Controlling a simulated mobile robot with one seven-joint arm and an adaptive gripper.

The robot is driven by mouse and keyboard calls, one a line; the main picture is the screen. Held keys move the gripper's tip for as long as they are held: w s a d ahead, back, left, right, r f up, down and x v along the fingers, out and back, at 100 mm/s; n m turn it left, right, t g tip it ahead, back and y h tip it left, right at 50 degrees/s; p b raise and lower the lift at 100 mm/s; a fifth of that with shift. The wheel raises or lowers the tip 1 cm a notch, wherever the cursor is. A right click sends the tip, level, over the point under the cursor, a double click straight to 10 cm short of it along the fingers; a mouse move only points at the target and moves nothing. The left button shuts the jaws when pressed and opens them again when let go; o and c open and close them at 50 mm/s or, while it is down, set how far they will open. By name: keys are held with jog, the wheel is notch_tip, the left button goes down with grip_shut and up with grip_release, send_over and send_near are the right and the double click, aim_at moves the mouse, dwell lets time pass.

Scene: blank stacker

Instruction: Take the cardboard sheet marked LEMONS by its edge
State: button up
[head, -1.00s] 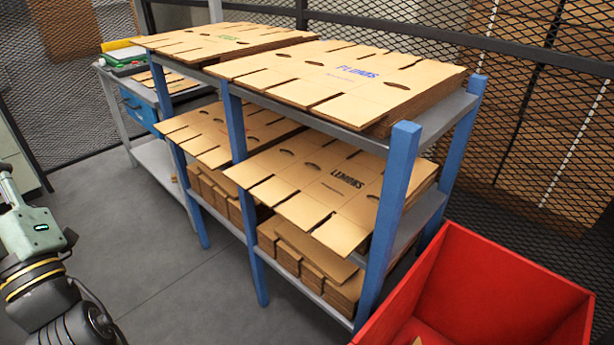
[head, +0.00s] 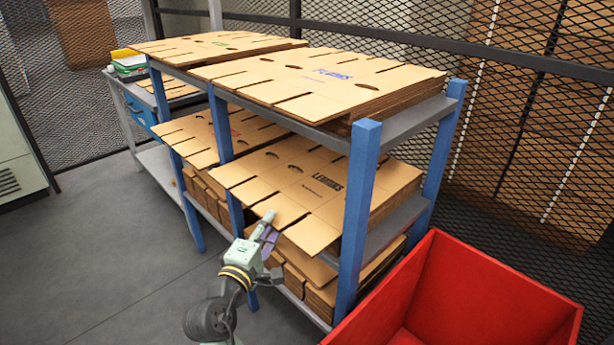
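The cardboard sheet marked LEMONS (head: 345,172) lies flat on top of a stack on the middle shelf of the blue-posted rack, at the right. It is brown with slots and dark lettering, and its front edge juts out past the shelf. My gripper (head: 270,227) is at the front left part of that edge, pointing up and toward the rack. Its tip overlaps the edge in the picture. I cannot tell whether it touches the sheet or whether its fingers are apart.
A PLUMS stack (head: 330,78) lies on the top shelf above. A blue post (head: 357,215) stands right of my gripper. A red bin (head: 480,295) is at the front right. More cardboard (head: 310,290) sits below. The floor (head: 120,255) at left is clear.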

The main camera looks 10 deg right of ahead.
aim_at(282, 212)
jog(key=w+d, duration=0.1)
jog(key=w+d+p, duration=0.1)
jog(key=w+d, duration=0.1)
jog(key=shift+w+r, duration=0.2)
jog(key=shift+r, duration=0.05)
jog(key=shift+w+d+f+p, duration=0.1)
jog(key=shift+w+d+p, duration=0.1)
jog(key=shift+w+p, duration=0.15)
grip_shut()
